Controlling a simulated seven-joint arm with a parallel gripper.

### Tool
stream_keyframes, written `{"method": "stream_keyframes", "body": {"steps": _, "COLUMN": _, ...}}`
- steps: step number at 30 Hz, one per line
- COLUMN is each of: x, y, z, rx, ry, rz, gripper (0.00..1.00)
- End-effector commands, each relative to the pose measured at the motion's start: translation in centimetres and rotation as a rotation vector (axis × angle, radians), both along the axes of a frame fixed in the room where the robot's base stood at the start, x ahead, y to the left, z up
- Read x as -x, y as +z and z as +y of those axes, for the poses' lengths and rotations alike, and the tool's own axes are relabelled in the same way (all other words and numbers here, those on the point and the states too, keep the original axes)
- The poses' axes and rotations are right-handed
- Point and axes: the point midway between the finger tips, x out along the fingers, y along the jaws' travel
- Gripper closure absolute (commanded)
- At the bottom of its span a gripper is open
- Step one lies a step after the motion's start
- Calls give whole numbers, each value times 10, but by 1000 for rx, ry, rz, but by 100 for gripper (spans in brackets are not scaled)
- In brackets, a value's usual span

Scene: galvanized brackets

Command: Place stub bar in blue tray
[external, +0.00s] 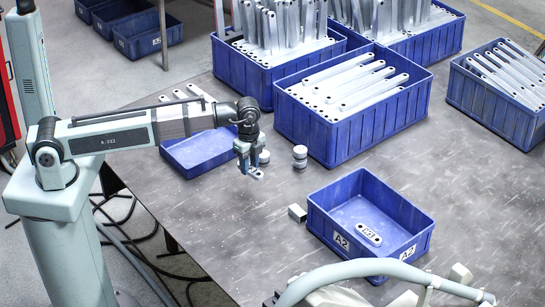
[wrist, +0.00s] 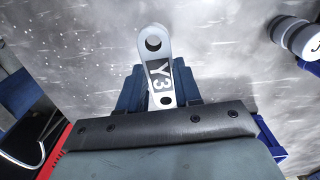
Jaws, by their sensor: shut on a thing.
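My gripper (external: 249,168) is shut on a short silver stub bar (external: 257,175) with rounded ends. In the wrist view the bar (wrist: 154,40) has a hole at each end and a dark label reading Y3, and it juts out beyond the fingers. The gripper holds it over the grey table, right of a shallow blue tray (external: 190,160) and left of a deeper blue tray (external: 325,228) marked A2. A similar labelled bar (external: 369,235) lies inside the deeper tray. Whether the held bar touches the table is hard to tell.
Round pale pieces (external: 300,157) stand on the table near the gripper. A small metal block (external: 297,213) sits by the A2 tray's left corner. Blue crates of long brackets (external: 360,118) line the back. A pale curved arm-like part (external: 365,268) crosses the front. Table between gripper and A2 tray is mostly clear.

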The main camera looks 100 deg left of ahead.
Motion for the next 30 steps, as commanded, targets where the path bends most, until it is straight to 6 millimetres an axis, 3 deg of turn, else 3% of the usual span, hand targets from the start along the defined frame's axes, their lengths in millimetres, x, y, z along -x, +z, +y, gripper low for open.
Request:
{"method": "stream_keyframes", "body": {"steps": 11, "x": 39, "y": 2, "z": 92, "rx": -2, "ry": 159, "rz": -4, "gripper": 100}}
{"method": "stream_keyframes", "body": {"steps": 21, "x": 100, "y": 5, "z": 171, "rx": -4, "ry": 319, "rz": -9, "gripper": 100}}
{"method": "stream_keyframes", "body": {"steps": 30, "x": 162, "y": 7, "z": 218, "rx": -6, "ry": 436, "rz": -11, "gripper": 100}}
